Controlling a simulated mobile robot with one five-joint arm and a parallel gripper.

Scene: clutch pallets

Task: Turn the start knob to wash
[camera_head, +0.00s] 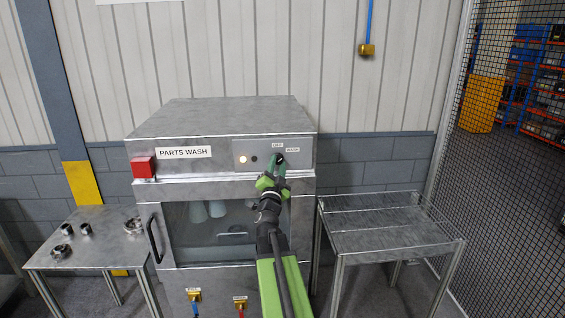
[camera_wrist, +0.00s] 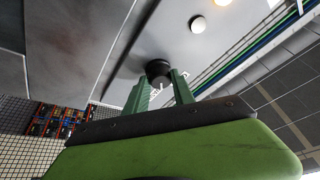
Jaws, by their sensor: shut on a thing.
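The start knob (camera_head: 280,159) is a small black round knob on the control panel of the grey parts washer (camera_head: 222,112). Small OFF and WASH labels sit above it and to its right. My gripper (camera_head: 277,167) reaches up to the panel with its green fingers at the knob. In the wrist view the black knob (camera_wrist: 158,71) sits between the tips of the two green fingers (camera_wrist: 160,86), which are shut on it. A white pointer mark shows on the knob, partly hidden by the fingers. I cannot tell its exact setting.
A red box (camera_head: 143,167) is at the washer's left corner. The washer door (camera_head: 225,252) looks shut. A left table (camera_head: 95,258) holds several metal parts; the right rack (camera_head: 385,240) is empty.

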